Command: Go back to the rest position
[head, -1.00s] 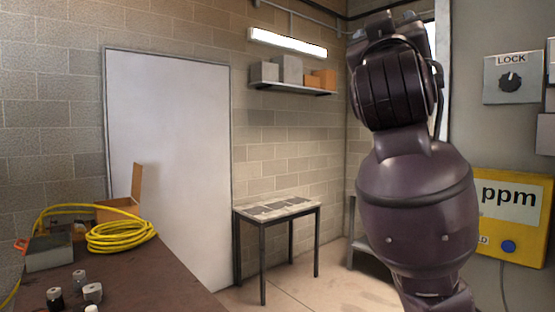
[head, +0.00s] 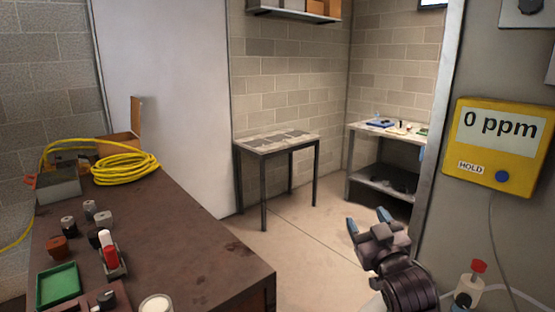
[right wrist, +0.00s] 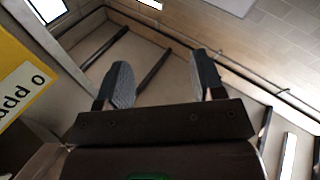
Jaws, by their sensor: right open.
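My right gripper (head: 367,222) is low at the right in the head view, over the floor between the brown bench and the grey panel. Its two fingers are apart with nothing between them. In the right wrist view the two fingertips (right wrist: 163,82) stand wide apart, with only the room behind them. My left gripper is not in the head view.
A yellow meter (head: 495,146) reading "0 ppm" is on the grey panel (head: 440,210), close to my right arm. The brown bench (head: 190,235) with several small items and a yellow cable (head: 125,168) is at left. A small table (head: 277,143) stands behind open floor.

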